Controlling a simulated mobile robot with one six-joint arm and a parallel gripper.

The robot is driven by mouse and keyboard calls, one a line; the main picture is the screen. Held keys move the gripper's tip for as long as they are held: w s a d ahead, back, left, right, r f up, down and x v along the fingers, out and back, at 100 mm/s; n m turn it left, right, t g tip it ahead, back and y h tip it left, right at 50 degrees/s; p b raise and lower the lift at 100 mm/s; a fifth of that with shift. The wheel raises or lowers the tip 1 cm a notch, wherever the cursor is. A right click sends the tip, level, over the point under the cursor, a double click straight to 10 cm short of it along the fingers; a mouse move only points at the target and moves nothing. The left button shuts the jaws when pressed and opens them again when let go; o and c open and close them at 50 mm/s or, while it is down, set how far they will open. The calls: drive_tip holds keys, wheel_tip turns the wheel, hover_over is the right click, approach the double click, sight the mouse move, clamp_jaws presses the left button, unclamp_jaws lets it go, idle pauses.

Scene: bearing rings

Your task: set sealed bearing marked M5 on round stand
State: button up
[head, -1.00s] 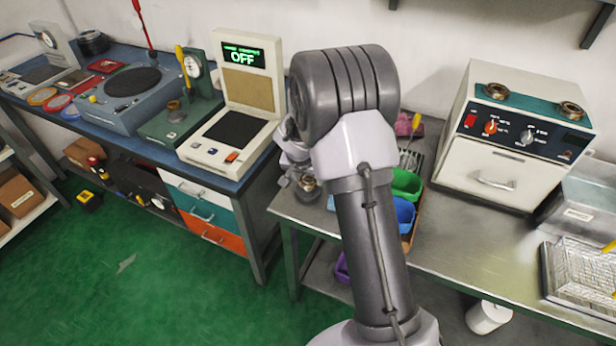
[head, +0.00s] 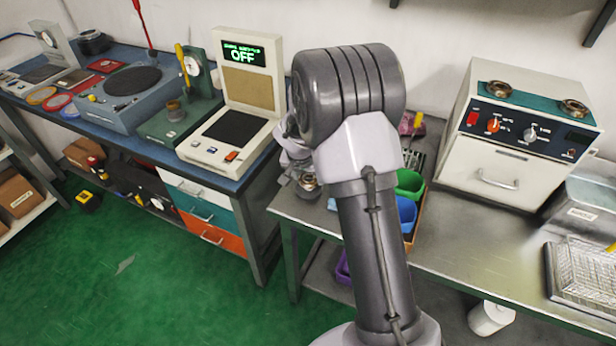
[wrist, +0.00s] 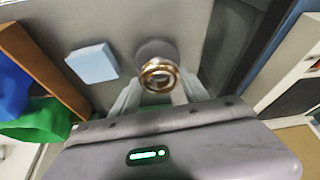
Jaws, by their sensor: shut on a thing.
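A bearing ring (wrist: 159,75) with a brass-coloured rim and a bright steel inner face sits between the fingertips of my gripper (wrist: 160,90). The gripper is shut on it. The marking M5 cannot be read. A round grey stand (wrist: 156,47) shows just behind the ring in the wrist view, partly covered by it. I cannot tell whether the ring touches the stand. In the head view the ring (head: 308,182) shows small at the left end of the steel bench, left of my arm, which hides part of the gripper.
A pale blue block (wrist: 92,62) lies left of the stand. A wooden-sided tray (wrist: 40,65) holds blue and green bins. In the head view, a cream oven (head: 500,175) with two rings on top stands right. A tester reading OFF (head: 243,75) stands on the blue bench.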

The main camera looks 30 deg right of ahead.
drive_tip(key=shift+f+b, duration=1.35)
drive_tip(key=shift+b, duration=0.5)
idle(0.8)
drive_tip(key=o, duration=1.4)
wheel_tip(320, 180, up, 7)
drive_tip(key=p, duration=0.4)
drive_tip(key=shift+r, duration=0.15)
